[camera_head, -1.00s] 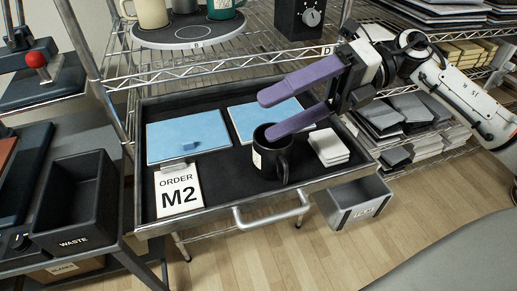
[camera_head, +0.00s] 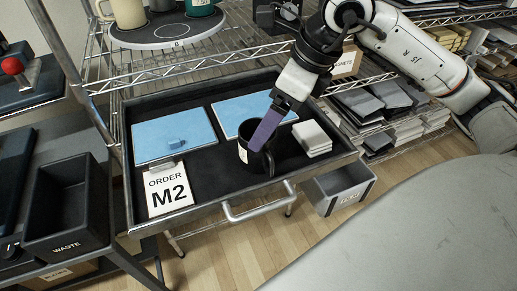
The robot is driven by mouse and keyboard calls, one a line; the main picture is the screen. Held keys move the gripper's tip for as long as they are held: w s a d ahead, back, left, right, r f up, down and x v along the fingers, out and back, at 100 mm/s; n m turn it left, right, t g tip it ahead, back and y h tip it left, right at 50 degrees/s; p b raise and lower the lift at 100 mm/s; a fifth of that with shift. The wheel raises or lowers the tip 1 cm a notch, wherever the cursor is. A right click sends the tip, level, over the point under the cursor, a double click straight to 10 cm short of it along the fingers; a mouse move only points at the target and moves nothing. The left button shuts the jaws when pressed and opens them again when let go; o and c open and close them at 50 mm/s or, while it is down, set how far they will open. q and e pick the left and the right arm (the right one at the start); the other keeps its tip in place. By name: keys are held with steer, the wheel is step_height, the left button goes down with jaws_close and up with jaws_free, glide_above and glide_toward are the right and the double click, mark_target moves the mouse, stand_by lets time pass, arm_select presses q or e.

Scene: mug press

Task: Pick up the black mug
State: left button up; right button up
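The black mug (camera_head: 257,164) stands upright in the open dark drawer tray, with a pale label on its left side. My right gripper (camera_head: 262,136) comes down from above at the mug's rim, with a purple finger overlapping the mug's upper part. Only one finger shows clearly; the other is hidden, so I cannot tell the gap or whether the gripper touches the mug. My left gripper is not in view.
The drawer (camera_head: 222,206) also holds two blue pads (camera_head: 172,137), a white tile stack (camera_head: 312,137) and an M2 order card (camera_head: 168,190). A waste bin (camera_head: 66,207) stands left. A grey bin (camera_head: 338,188) is at the drawer's front right. More mugs stand on the shelf above.

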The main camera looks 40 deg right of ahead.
mark_target(261, 152)
steer(key=shift+a+x, duration=0.15)
steer(key=shift+x, duration=1.05)
steer(key=shift+a+x, duration=0.1)
steer(key=shift+x, duration=1.05)
steer(key=shift+r, duration=0.1)
steer(key=c, duration=1.8)
